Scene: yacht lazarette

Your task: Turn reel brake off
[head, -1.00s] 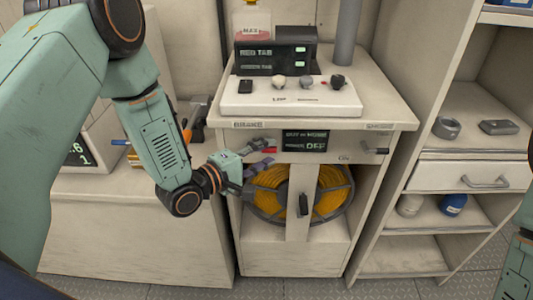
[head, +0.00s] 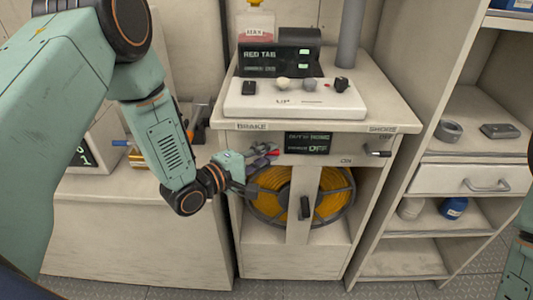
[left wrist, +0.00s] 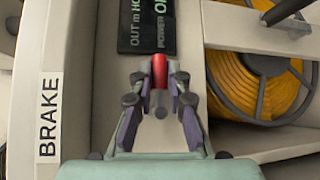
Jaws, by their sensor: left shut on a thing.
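The red brake lever (head: 275,153) is on the front of the reel cabinet, below the BRAKE label (head: 252,127). My left gripper (head: 268,155) reaches in from the left and is shut on the lever. In the left wrist view the red lever (left wrist: 160,72) sits between my left fingertips (left wrist: 160,78), and the BRAKE label (left wrist: 47,113) is to the left. The fingers hide part of the lever. The reel (head: 330,190) with yellow line is in the cabinet below. My right gripper is not in view.
A dark display (head: 307,143) reading OFF is right of the lever. A second lever (head: 377,153) is at the cabinet's right, under another label. A control panel (head: 293,98) with knobs stands on top. Open shelves (head: 460,155) are to the right.

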